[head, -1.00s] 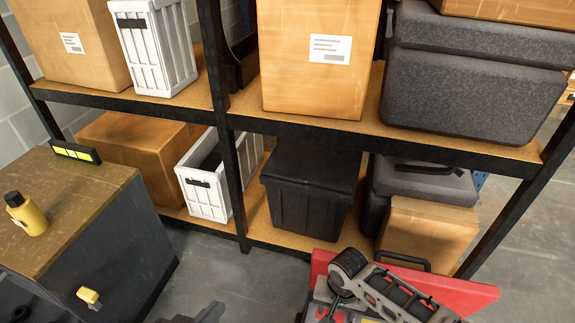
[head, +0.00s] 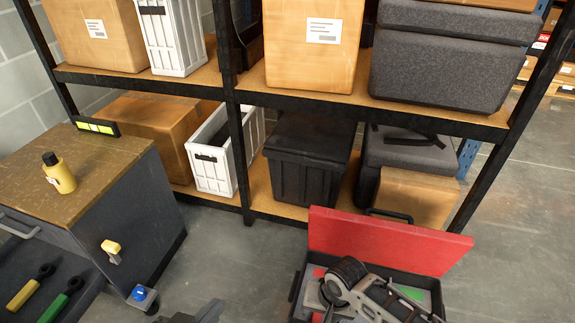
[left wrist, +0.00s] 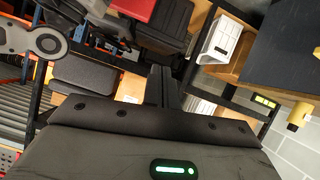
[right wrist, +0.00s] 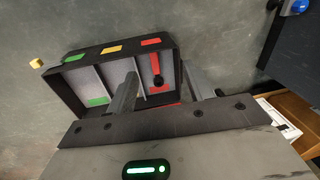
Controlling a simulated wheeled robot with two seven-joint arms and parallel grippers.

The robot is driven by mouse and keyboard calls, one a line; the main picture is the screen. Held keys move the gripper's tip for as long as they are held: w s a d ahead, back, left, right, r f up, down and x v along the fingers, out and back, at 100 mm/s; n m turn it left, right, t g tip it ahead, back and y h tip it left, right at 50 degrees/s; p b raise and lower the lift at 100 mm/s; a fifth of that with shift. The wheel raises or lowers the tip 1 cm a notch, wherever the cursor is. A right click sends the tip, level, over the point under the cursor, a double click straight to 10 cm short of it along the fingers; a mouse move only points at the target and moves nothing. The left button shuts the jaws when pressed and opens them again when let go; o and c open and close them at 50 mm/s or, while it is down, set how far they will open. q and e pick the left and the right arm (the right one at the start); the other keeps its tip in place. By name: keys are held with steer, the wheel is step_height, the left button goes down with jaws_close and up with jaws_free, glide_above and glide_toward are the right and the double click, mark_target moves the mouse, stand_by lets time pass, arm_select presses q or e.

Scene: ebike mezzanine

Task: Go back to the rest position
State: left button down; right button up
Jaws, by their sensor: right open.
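My left gripper (left wrist: 163,88) shows in the left wrist view with its dark fingers close together and nothing seen between them. A grey part of it (head: 197,314) shows at the bottom edge of the head view. My right gripper (right wrist: 160,90) has its fingers spread apart in the right wrist view. Beyond them is a black divided tray (right wrist: 70,108) with green, yellow and red labels. A red tool (right wrist: 154,70) lies in one of its compartments. In the head view my right arm crosses an open case with a red lid (head: 380,242); the right fingertips are not clear there.
A shelf rack (head: 400,118) with boxes and crates stands ahead. A tool cart (head: 90,170) at left carries a yellow bottle (head: 60,175); its open drawer holds green (head: 55,307) and yellow (head: 22,294) tools. Bare floor (head: 230,262) lies between cart and case.

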steer(key=s+a+n+t+y+b, duration=0.3)
steer(key=a+t+y+b, duration=0.25)
steer(key=a+b, duration=0.4)
arm_select(q)
steer(key=w+d+f+t+h+b, duration=0.2)
steer(key=d+f+h+b, duration=0.3)
steer(key=f+b, duration=0.4)
steer(key=s+a+r+g+y+p, duration=0.1)
steer(key=a+r+y+p, duration=0.2)
steer(key=p, duration=1.1)
steer(key=s+a+r+g+y+p, duration=0.1)
steer(key=a+r+g+y+p, duration=0.1)
steer(key=r+p, duration=0.7)
steer(key=a+p, duration=0.1)
steer(key=p, duration=0.4)
steer(key=shift+y, duration=0.4)
arm_select(e)
steer(key=s+d+r+t+h, duration=0.2)
steer(key=d+r, duration=0.5)
steer(key=r, duration=0.3)
steer(key=s+d+r+n+t+h, duration=0.1)
steer(key=s+d+r+t, duration=0.1)
steer(key=d+r, duration=0.6)
step_height(320, 180, up, 3)
steer(key=shift+s+d+h, duration=0.25)
steer(key=shift+d+h, duration=0.05)
steer(key=shift+h, duration=0.05)
